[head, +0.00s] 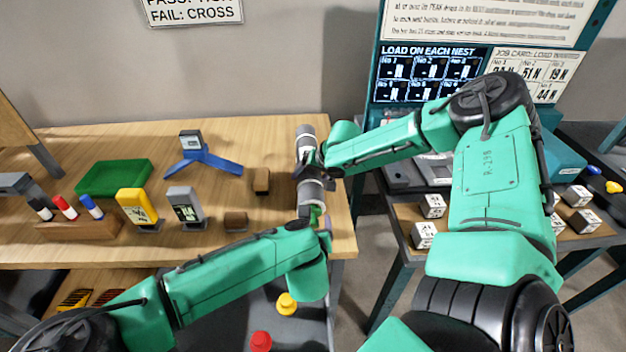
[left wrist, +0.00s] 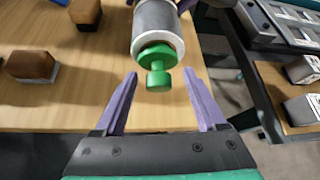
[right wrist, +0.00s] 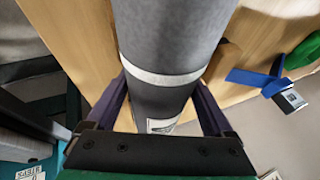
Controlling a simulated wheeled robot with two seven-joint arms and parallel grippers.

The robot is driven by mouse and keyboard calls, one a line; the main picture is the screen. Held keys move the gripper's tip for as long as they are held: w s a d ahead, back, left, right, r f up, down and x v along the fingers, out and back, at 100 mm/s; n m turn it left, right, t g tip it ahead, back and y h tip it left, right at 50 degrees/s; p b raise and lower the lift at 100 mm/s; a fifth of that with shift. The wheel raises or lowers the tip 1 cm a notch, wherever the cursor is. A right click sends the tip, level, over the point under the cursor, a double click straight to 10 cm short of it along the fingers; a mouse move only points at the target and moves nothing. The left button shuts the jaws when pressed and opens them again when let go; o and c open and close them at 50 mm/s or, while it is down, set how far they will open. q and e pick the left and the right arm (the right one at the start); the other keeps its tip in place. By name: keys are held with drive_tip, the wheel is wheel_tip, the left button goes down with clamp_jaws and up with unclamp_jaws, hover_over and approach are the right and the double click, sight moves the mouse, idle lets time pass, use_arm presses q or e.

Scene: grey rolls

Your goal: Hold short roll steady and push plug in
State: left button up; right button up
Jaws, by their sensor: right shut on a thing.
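The grey roll (head: 306,141) with pale bands is at the right end of the wooden table. My right gripper (head: 318,172) is shut around its middle; the right wrist view also shows the roll (right wrist: 165,45) between the fingers. A green plug (left wrist: 157,60) sits at the roll's near end, its flange and knob sticking out; how deep it sits is hidden. My left gripper (left wrist: 160,78) is open, with the knob between and slightly beyond its fingertips, not gripped. In the head view the left fingers are mostly hidden by the arm.
Brown blocks (head: 261,181), a blue stand (head: 205,157), a yellow device (head: 137,207) and a green box (head: 114,178) stand to the left. A side table (head: 400,212) with labelled cubes is at right.

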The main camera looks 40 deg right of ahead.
use_arm(q)
drive_tip(key=v, duration=1.2)
